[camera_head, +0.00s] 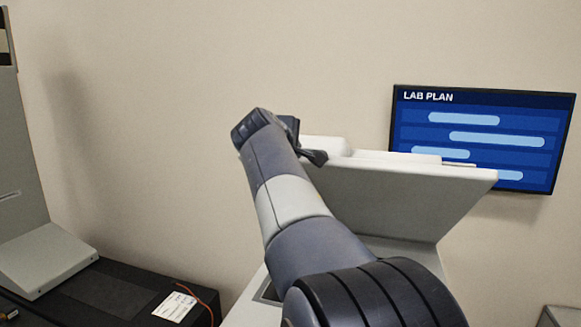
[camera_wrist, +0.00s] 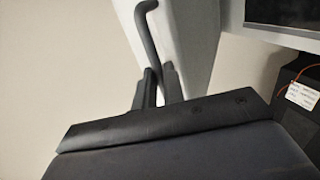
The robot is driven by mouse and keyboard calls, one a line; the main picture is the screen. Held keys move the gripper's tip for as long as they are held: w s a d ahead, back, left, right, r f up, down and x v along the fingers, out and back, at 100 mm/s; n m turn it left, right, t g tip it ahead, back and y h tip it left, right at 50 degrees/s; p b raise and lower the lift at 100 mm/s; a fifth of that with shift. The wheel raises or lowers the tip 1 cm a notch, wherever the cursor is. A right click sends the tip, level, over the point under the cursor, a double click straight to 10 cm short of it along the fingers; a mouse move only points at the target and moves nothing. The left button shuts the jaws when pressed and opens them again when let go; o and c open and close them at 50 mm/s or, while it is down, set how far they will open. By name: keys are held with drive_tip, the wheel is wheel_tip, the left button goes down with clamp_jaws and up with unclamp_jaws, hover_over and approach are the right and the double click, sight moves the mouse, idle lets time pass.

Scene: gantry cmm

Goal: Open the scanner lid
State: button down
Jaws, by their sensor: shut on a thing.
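The scanner lid (camera_head: 400,195) is a pale grey panel, raised and tilted above the scanner body (camera_head: 415,255) in the head view. Its pale surface also shows in the wrist view (camera_wrist: 200,35). My gripper (camera_wrist: 156,88) is shut on the dark bent handle (camera_wrist: 147,35) by the lid, with a finger on each side of the bar. In the head view my gripper (camera_head: 312,156) is at the lid's left upper part, mostly hidden behind my arm. My arm also covers much of the scanner's front.
A blue "LAB PLAN" screen (camera_head: 480,140) hangs on the wall behind the lid. At left, a grey machine (camera_head: 45,258) stands by a dark surface (camera_head: 110,290) with a white label (camera_head: 175,306) and an orange cable (camera_head: 200,298). The wall above the lid is bare.

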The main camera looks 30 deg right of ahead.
drive_tip(key=w+d+r, duration=0.2)
drive_tip(key=d+r, duration=0.1)
drive_tip(key=w+d+r, duration=0.1)
drive_tip(key=r, duration=0.1)
drive_tip(key=shift+w+d+r, duration=0.25)
drive_tip(key=shift+w+d, duration=0.15)
drive_tip(key=c, duration=1.5)
unclamp_jaws()
drive_tip(key=b+v, duration=0.2)
drive_tip(key=v, duration=0.8)
drive_tip(key=shift+s+a+r, duration=0.15)
drive_tip(key=shift+s+a, duration=0.1)
drive_tip(key=shift+a, duration=0.1)
